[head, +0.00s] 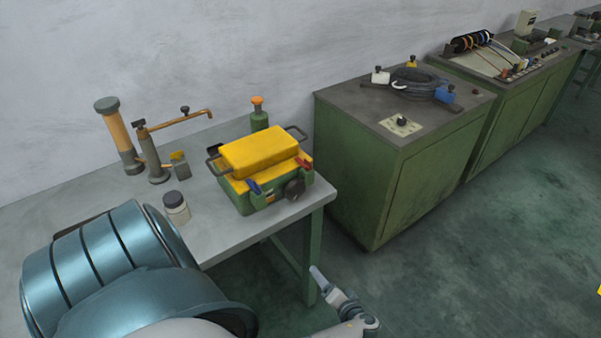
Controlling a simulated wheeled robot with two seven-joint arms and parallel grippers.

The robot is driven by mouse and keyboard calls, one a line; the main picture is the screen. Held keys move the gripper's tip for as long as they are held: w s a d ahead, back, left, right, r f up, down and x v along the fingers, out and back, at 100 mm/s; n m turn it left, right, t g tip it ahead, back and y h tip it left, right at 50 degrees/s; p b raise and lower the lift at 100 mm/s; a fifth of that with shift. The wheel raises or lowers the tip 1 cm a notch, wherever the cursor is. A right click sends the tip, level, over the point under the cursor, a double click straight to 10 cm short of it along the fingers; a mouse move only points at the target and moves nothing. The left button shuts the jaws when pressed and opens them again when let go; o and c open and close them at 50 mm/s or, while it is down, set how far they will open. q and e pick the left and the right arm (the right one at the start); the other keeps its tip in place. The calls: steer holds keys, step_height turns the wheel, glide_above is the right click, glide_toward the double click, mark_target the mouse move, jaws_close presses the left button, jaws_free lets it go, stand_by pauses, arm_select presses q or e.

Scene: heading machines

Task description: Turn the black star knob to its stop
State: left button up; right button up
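A dark round knob (294,190) with a lobed-looking edge sits on the front right of a small green machine (262,200) with a yellow top (259,154). The machine stands on the grey workbench (225,228) near its right end. The knob's exact turn angle is too small to read. A slim pale grey end of what seems to be my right gripper (318,276) shows at the bottom middle. It is below and in front of the bench edge, apart from the knob. Its fingers cannot be made out clearly. My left gripper is not in view.
A green cabinet (372,185) with a smaller black knob (402,121) stands to the right. Open floor lies in front.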

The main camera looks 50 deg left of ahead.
arm_select(q)
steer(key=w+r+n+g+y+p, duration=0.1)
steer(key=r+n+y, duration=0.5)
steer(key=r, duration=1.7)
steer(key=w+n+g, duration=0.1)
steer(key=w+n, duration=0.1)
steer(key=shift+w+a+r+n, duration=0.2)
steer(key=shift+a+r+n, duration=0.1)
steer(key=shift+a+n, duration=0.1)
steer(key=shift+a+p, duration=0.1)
steer(key=shift+p, duration=0.2)
